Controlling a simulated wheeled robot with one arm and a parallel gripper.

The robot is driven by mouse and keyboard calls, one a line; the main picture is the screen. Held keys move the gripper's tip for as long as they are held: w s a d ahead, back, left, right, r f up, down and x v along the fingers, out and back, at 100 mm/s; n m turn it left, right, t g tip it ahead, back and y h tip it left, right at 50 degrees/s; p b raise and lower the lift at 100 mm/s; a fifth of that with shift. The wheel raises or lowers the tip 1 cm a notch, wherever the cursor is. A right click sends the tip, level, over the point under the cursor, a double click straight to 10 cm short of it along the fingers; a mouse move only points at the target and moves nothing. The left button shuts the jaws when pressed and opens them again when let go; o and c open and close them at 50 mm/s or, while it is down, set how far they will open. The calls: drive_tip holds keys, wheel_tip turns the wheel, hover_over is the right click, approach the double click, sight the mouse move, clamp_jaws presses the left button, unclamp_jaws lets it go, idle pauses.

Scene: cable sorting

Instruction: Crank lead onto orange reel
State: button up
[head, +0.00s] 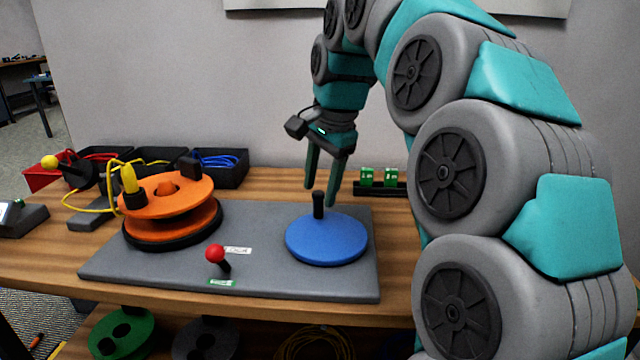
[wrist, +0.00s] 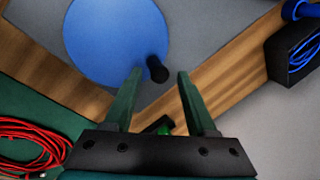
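The orange reel (head: 170,191) sits on a black base at the left of the grey board (head: 250,281). A yellow lead (head: 80,208) runs to it from the left, with a yellow plug (head: 130,178) standing at its rim. A blue disc (head: 326,241) with an upright black handle (head: 318,205) is at the board's right; they also show in the wrist view, the disc (wrist: 112,38) and the handle (wrist: 156,69). My gripper (head: 321,197) is open and empty, its fingers just above and behind the handle. In the wrist view the handle is beyond the fingertips, between them.
A red-knobbed lever (head: 215,254) stands at the board's front middle. Black bins with red and blue cables (head: 220,168) line the back left. Green blocks (head: 367,176) in a black rack stand behind the blue disc. Reels lie on the lower shelf.

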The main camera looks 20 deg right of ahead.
idle(0.3)
drive_tip(key=v, duration=0.7)
drive_tip(key=shift+r+p, duration=0.35)
drive_tip(key=shift+p, duration=0.1)
drive_tip(key=shift+s, duration=0.1)
idle(0.5)
